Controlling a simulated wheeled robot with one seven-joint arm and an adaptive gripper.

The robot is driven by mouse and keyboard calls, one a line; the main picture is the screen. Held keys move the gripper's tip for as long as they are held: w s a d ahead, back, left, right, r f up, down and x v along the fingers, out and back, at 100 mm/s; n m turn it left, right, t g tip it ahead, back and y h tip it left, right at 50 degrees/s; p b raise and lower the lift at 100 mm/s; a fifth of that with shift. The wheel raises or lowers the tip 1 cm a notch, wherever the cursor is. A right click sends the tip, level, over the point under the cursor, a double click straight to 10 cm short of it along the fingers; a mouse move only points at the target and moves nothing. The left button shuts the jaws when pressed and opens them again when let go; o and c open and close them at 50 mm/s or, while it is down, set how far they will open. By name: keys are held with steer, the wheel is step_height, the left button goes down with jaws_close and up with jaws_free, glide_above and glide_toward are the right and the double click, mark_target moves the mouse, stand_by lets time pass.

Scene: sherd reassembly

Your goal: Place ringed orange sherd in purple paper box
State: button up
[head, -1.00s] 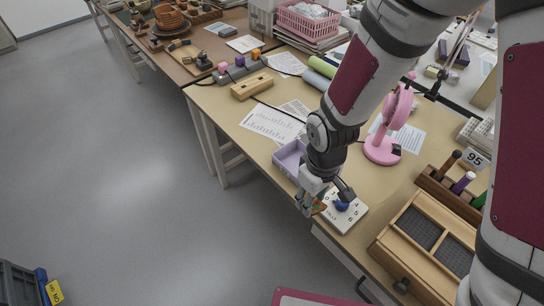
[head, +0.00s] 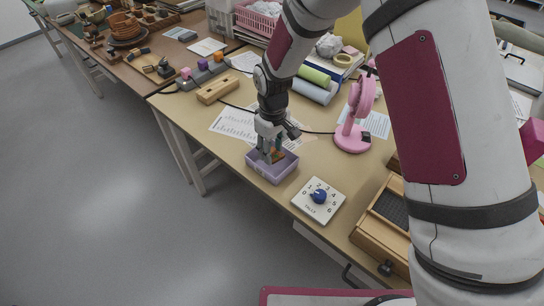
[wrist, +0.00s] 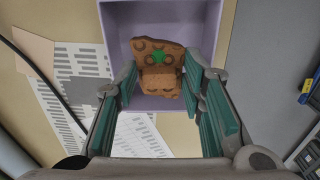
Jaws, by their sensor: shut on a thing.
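The orange-brown sherd (wrist: 158,68) has dark ring marks and a green spot in the wrist view. My gripper (head: 270,156) is shut on it, with the teal finger pads on either side of it in the wrist view (wrist: 160,85). The purple paper box (head: 286,172) stands at the table's front edge and is open at the top. It fills the upper middle of the wrist view (wrist: 116,22). The sherd and fingertips are over the box's opening. I cannot tell whether the sherd touches the box floor.
A white dial card with a blue knob (head: 319,201) lies right of the box. A pink fan (head: 355,120) stands behind it. A wooden block (head: 219,90) and printed sheets (head: 230,122) lie to the left. The table's front edge is close to the box.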

mark_target(272, 152)
steer(key=shift+s+f, duration=0.1)
steer(key=shift+f, duration=1.55)
steer(key=shift+f, duration=0.2)
steer(key=o, duration=0.9)
steer(key=shift+c, duration=0.2)
